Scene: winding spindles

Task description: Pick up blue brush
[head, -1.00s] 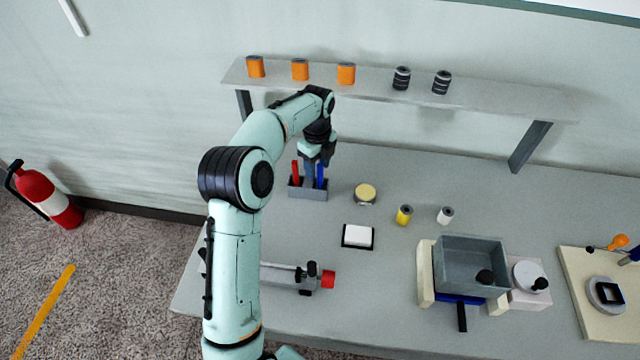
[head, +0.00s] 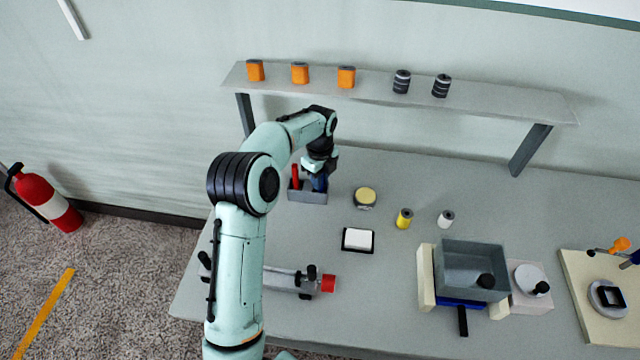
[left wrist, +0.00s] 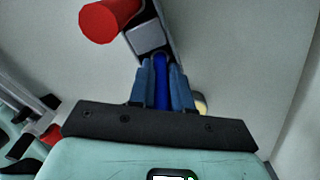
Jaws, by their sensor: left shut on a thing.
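The blue brush (head: 321,184) stands in a grey holder (head: 306,197) near the back left of the table, beside a red-handled one (head: 295,174). My left gripper (head: 318,178) is low over the holder, around the blue brush. In the left wrist view the gripper (left wrist: 163,85) has its two fingers shut on the blue handle (left wrist: 161,68). The red handle (left wrist: 108,20) shows to the left there, apart from the fingers. The lower end of the blue brush is hidden. My right gripper is not in view.
A shelf (head: 480,101) with orange and black spools runs above the table's back. A round yellow-topped item (head: 365,196), a white pad (head: 358,238), yellow (head: 404,218) and white spools (head: 446,218) lie to the right. A grey bin (head: 470,262) stands further right.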

